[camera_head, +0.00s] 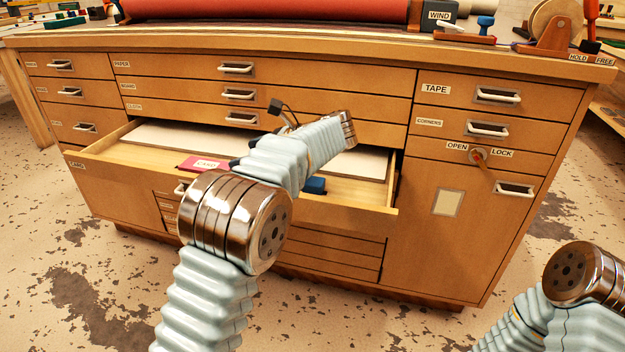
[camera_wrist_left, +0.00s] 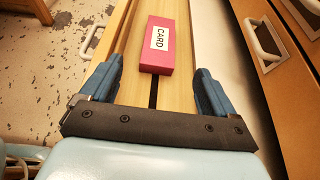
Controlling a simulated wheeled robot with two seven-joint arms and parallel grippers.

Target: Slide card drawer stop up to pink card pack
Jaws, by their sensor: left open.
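The pink card pack (camera_head: 203,164), labelled CARD, lies at the left of the open drawer (camera_head: 110,145). It also shows in the left wrist view (camera_wrist_left: 162,45), straight ahead of the fingers. My left gripper (camera_head: 239,155) is open and empty just right of the pack, mostly hidden behind my arm in the head view. Its blue fingers stand apart in the wrist view (camera_wrist_left: 158,78), on either side of a dark slot leading to the pack. A blue block (camera_head: 315,186) shows right of my forearm; I cannot tell whether it is the drawer stop. My right gripper is out of view.
A pale board (camera_head: 170,136) lies in the drawer behind the pack. Closed drawers with white handles (camera_head: 238,94) rise above the open one. A cupboard with an OPEN/LOCK knob (camera_head: 478,155) is at the right. The speckled floor (camera_head: 100,270) in front is clear.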

